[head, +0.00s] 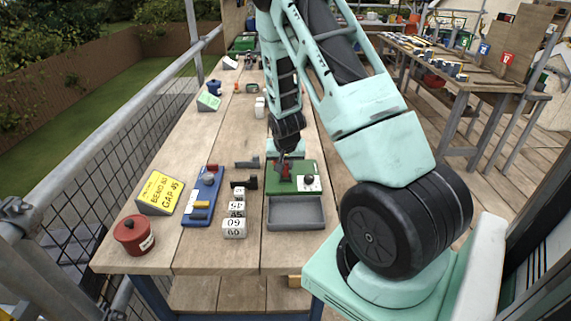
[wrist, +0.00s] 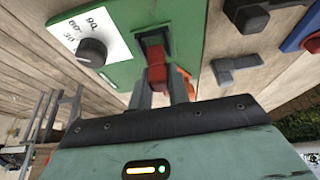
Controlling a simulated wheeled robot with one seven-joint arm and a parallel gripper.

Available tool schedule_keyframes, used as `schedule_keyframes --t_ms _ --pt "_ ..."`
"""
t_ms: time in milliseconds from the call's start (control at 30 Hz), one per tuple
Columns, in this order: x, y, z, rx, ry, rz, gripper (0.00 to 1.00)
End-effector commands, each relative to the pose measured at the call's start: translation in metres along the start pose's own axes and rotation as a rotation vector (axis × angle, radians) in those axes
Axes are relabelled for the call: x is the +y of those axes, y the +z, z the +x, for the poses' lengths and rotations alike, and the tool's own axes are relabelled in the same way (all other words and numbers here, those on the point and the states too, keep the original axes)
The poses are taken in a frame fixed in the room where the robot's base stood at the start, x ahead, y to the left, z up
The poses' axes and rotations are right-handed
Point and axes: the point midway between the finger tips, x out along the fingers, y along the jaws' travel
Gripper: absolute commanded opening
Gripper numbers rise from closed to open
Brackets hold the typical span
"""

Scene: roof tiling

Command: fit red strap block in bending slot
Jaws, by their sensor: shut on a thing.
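The green bending device (head: 307,166) stands on the bench, with a black dial (head: 309,180) on a white plate at its right. In the wrist view the green top (wrist: 125,75) shows the dial (wrist: 91,52) beside numbers, and a dark-edged slot (wrist: 152,37). The red strap block (wrist: 157,76) is between my gripper's fingers (wrist: 161,92), at the slot's near end. Red also shows in the slot; I cannot tell how deep the block sits. In the head view my gripper (head: 288,156) points down over the device, with red (head: 285,172) below it.
A grey tray (head: 295,226) is in front of the device. White numbered blocks (head: 234,228), dark brackets (head: 247,183) and a blue tray (head: 190,217) lie to the left. A yellow sign (head: 159,192) and red pot (head: 133,235) stand near the left edge. Bare wood lies front-centre.

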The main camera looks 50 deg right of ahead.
Motion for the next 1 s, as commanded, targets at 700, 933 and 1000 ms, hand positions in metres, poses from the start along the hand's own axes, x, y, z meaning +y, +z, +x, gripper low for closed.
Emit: schedule_keyframes --t_ms 700,933,1000 --pt "-0.0002 0.0024 0.0038 0.000 0.000 -0.001 0.00" --pt "-0.0002 0.0037 0.0071 0.000 -0.001 -0.001 0.00" --pt "-0.0002 0.0036 0.0071 0.000 -0.001 -0.001 0.00"
